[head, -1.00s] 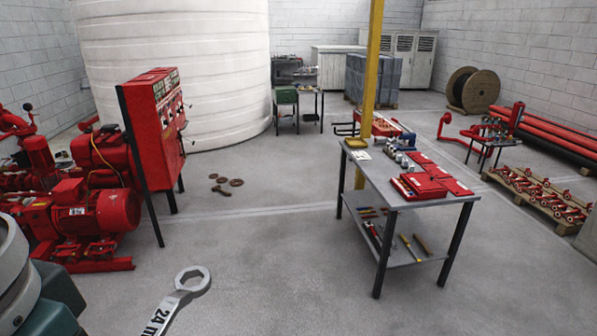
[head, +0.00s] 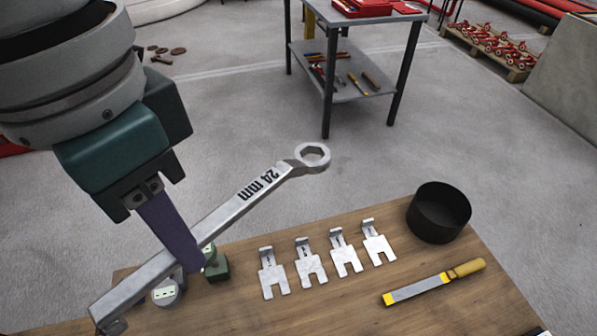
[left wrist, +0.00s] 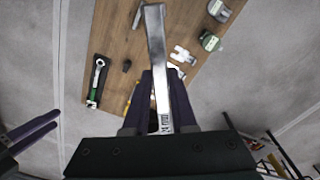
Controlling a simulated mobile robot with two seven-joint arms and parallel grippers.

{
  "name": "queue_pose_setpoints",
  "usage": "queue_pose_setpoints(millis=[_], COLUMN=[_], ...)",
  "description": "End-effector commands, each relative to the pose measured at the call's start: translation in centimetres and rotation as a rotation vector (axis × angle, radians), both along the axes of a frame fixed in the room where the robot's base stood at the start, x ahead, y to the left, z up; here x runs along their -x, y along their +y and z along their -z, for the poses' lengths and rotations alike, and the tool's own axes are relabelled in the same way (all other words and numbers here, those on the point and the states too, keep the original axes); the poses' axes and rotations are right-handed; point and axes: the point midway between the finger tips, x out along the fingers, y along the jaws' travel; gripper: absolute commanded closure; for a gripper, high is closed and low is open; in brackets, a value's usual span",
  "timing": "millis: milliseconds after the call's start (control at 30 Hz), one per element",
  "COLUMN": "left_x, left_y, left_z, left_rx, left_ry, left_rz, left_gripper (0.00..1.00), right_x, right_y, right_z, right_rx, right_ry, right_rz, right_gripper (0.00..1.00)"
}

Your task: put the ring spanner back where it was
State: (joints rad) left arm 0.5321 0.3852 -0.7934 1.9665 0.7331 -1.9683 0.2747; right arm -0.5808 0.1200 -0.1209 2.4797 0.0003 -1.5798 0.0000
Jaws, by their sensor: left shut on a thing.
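The ring spanner (head: 235,205) is a long silver bar marked 24 mm, with its ring end pointing up and right in the head view. My left gripper (head: 185,245) is shut on its shank, and the purple finger crosses it. The spanner appears held above the wooden bench (head: 400,275), with its ring end seen against the floor past the bench's far edge. In the left wrist view the spanner (left wrist: 156,60) runs up from between the fingers. Purple fingers, apparently my right gripper (left wrist: 35,128), show at that view's left edge; their opening is unclear.
On the bench are several silver slotted plates (head: 310,262), a black round cup (head: 438,213), a yellow-handled file (head: 432,282) and a small green item (head: 216,266). A green-handled tool (left wrist: 97,80) also lies there. A metal table (head: 345,85) stands beyond, across clear floor.

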Motion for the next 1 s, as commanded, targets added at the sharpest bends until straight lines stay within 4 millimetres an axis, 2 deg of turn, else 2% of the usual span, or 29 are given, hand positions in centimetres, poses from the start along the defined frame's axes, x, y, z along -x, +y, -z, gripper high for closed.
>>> queue_pose_setpoints(millis=[33,300,400,500,633,833,1000], left_x=[-0.3,-1.6,-2.0,-2.4,-2.6,-2.7,-2.7], left_y=[-0.5,-2.8,-3.6,-4.2,-4.7,-5.0,-4.9], left_z=[4.1,14.3,17.4,19.8,21.6,23.2,27.7], left_rx=[0.001,-0.003,-0.007,-0.012,-0.018,-0.02,-0.022], left_ry=[-0.003,-0.015,-0.02,-0.024,-0.027,-0.026,-0.023], left_rz=[0.042,0.287,0.372,0.442,0.505,0.54,0.538], left_gripper=[1.0,1.0,1.0,1.0,1.0,1.0,1.0], right_x=[0.0,0.0,0.0,0.0,0.0,0.0,-0.1], right_y=[0.0,0.0,0.0,0.0,0.0,0.0,0.0], right_z=[4.3,15.2,18.7,21.4,23.4,24.5,26.1], right_rx=[0.0,0.001,0.001,0.001,0.001,0.001,0.001], right_ry=[0.0,-0.001,0.0,0.0,0.0,-0.001,-0.001], right_rz=[0.0,0.0,0.0,0.0,0.0,0.0,0.0], right_gripper=[0.5,0.5,0.5,0.5,0.5,0.5,0.5])
